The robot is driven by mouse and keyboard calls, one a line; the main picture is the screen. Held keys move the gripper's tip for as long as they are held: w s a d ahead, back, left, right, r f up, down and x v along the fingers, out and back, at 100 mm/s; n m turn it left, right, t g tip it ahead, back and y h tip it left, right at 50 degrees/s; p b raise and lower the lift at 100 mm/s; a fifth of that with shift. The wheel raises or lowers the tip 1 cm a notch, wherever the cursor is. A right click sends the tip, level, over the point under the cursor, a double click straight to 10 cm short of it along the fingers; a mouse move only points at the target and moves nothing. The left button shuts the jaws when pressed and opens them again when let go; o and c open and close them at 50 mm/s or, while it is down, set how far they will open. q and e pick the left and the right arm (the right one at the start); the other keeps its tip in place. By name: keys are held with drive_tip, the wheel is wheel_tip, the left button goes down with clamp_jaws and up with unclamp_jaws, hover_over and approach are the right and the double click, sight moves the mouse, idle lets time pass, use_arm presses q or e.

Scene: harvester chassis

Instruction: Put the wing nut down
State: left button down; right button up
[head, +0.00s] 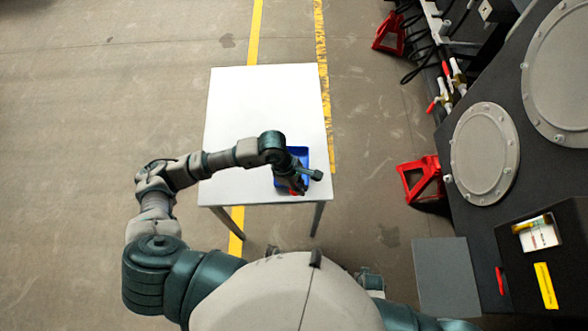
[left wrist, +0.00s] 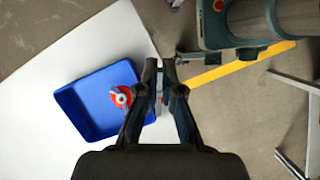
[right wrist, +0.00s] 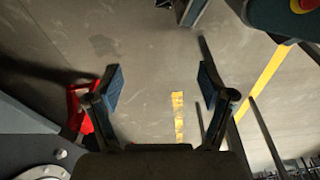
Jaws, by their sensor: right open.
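A blue tray (head: 303,157) sits at the right front of the white table; it also shows in the left wrist view (left wrist: 84,112). A red round piece with a grey part across it (left wrist: 121,97), which looks like the wing nut, shows at the tray's right side, outside my left finger. My left gripper (left wrist: 159,66) is over that side of the tray, its fingers close together with a narrow gap. My right gripper (right wrist: 160,77) is open and empty above the floor, away from the table.
The white table (head: 240,110) is otherwise bare. To the right stands the dark harvester chassis (head: 467,200) with round covers and red jack stands (head: 421,180).

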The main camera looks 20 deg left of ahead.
use_arm(q)
wheel_tip(320, 180, down, 2)
drive_tip(key=s+n+t+b, duration=0.2)
drive_tip(key=n, duration=0.3)
hover_over(296, 151)
drive_tip(key=s+d, duration=0.1)
drive_tip(key=s, duration=0.3)
drive_tip(key=shift+x, duration=0.85)
drive_tip(key=shift+w+a+f, duration=0.15)
drive_tip(key=shift+a+f, duration=0.05)
drive_tip(key=shift+a, duration=0.1)
drive_tip(key=f, duration=0.3)
drive_tip(key=shift+a+f, duration=0.1)
drive_tip(key=shift+a, duration=0.15)
drive_tip(key=shift+f, duration=0.1)
drive_tip(key=c, duration=1.3)
unclamp_jaws()
drive_tip(key=shift+d, duration=0.2)
use_arm(e)
drive_tip(key=r, duration=0.1)
drive_tip(key=w+r, duration=0.1)
drive_tip(key=w+a+r, duration=0.1)
drive_tip(key=r, duration=0.1)
drive_tip(key=shift+w+r, duration=0.1)
